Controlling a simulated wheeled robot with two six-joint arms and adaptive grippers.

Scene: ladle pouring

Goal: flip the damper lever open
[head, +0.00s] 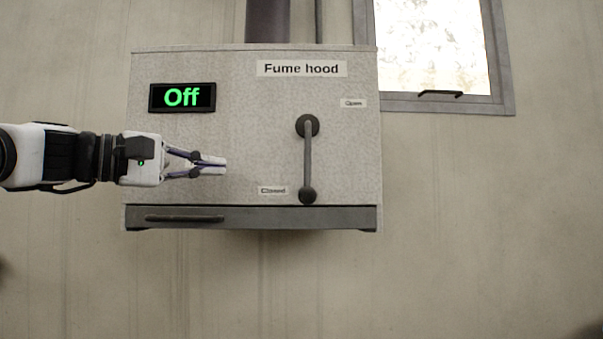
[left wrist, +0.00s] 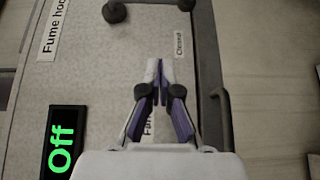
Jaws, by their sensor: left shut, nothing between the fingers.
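The damper lever (head: 307,160) is a grey bar on the front of the fume hood (head: 230,70). It hangs straight down from a round pivot, and its knob is at the bottom, beside the "Closed" label (head: 273,190). The "Open" label (head: 353,103) is higher, right of the pivot. My left gripper (head: 222,166) is shut and empty in front of the panel, left of the lever and apart from it. In the left wrist view the shut fingertips (left wrist: 160,65) point toward the lever (left wrist: 158,3), which is partly cut off at the top. My right gripper is not in view.
A display (head: 182,97) on the hood reads "Off" in green. A dark ledge with a handle (head: 185,218) runs along the hood's bottom edge. A window (head: 435,50) is at the upper right. The panel between gripper and lever is clear.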

